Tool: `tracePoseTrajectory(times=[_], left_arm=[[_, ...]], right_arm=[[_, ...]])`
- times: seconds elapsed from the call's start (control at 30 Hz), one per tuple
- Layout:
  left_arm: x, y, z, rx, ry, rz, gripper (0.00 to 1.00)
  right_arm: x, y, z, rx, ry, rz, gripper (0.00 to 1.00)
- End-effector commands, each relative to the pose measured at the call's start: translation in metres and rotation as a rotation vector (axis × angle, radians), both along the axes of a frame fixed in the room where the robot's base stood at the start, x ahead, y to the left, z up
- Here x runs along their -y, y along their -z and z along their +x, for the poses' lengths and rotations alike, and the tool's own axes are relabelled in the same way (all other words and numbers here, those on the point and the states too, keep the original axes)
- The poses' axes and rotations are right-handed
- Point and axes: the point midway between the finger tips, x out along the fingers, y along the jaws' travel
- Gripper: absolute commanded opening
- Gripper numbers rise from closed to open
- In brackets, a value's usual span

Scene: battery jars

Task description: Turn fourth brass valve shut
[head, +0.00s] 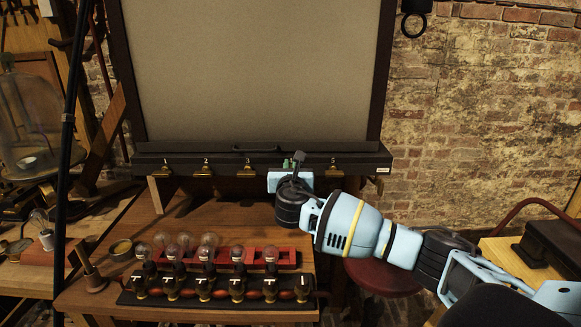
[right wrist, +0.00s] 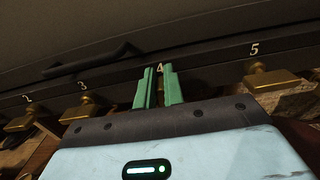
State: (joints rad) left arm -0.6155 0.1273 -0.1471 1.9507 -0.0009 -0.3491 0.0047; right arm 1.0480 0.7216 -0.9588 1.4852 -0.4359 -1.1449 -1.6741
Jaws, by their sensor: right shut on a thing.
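A dark rail (head: 225,160) runs below a large framed panel and carries numbered brass valves. The first (head: 163,171), second (head: 204,170), third (head: 246,169) and fifth (head: 334,169) show in the head view. My right gripper (head: 291,167) is at the fourth position, against the rail. In the right wrist view its green fingers (right wrist: 158,88) are close together directly below the number 4, shut on the fourth valve, which they hide. The third valve (right wrist: 82,109) and fifth valve (right wrist: 268,77) stand apart on either side. My left gripper is out of view.
A wooden bench (head: 210,225) lies below the rail, with a row of bulbs in a red holder (head: 285,258) and a black strip of brass-fitted knobs. A glass jar (head: 25,115) stands at left. A dark red stool (head: 385,278) is below my right arm.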

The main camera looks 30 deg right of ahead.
Motion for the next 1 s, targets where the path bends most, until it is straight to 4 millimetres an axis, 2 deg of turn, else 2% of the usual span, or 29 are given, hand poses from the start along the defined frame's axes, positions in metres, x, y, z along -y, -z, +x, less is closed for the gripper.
tracePoseTrajectory(times=[0.37,1.0], left_arm=[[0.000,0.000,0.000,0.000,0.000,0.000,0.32],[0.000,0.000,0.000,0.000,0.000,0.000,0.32]], right_arm=[[0.002,0.001,-0.002,0.077,-0.001,0.131,0.00],[0.013,0.008,-0.009,0.387,0.001,0.637,0.00]])
